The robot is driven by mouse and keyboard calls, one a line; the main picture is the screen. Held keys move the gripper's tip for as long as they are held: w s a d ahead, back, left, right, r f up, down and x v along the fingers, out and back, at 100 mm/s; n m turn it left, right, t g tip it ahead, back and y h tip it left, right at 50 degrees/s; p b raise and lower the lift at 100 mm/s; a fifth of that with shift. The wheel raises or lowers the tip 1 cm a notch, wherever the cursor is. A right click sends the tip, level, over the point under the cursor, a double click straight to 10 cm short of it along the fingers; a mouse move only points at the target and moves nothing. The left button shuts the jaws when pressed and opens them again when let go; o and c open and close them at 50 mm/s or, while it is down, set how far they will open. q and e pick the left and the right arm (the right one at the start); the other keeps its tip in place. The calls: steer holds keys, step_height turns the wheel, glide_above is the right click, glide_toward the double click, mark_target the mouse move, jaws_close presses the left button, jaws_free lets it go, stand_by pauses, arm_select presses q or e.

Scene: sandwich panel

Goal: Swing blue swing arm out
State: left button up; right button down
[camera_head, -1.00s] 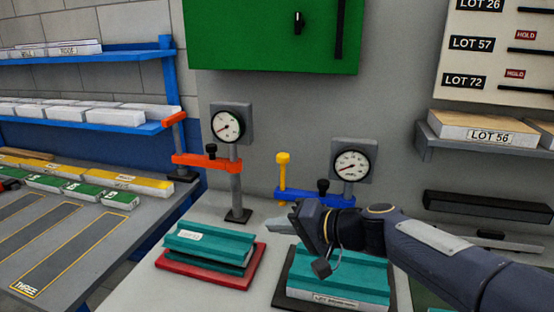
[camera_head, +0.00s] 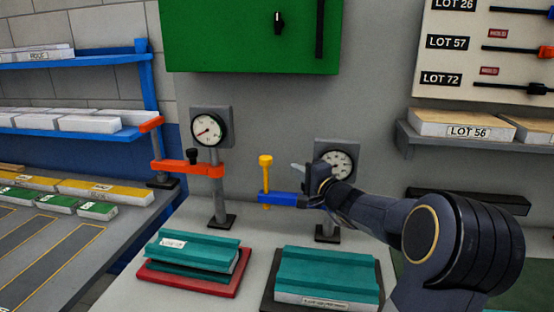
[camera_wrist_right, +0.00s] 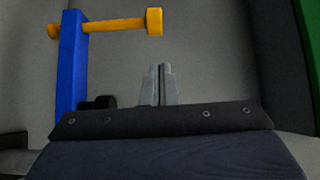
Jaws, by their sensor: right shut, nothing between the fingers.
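The blue swing arm (camera_head: 285,199) reaches left from its post in front of the right gauge, with a yellow upright handle (camera_head: 265,180) at its free end. My right gripper (camera_head: 297,168) is shut and empty, just above the blue arm and to the right of the handle. It partly covers the post. In the right wrist view, the blue arm (camera_wrist_right: 70,70) and yellow handle (camera_wrist_right: 120,24) are left of and above the shut fingers (camera_wrist_right: 158,85), apart from them. A black knob (camera_wrist_right: 97,103) sits beside the blue arm. My left gripper is not in view.
An orange swing arm (camera_head: 188,168) stands on a post at the left gauge (camera_head: 208,131). Teal panels lie on a red base (camera_head: 190,284) and a dark base (camera_head: 268,299) below. A green cabinet (camera_head: 240,35) and a wall shelf (camera_head: 420,141) are behind.

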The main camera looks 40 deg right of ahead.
steer(key=w+d+p, duration=0.1)
steer(key=w+p, duration=0.2)
steer(key=w, duration=0.7)
steer(key=shift+d, duration=0.15)
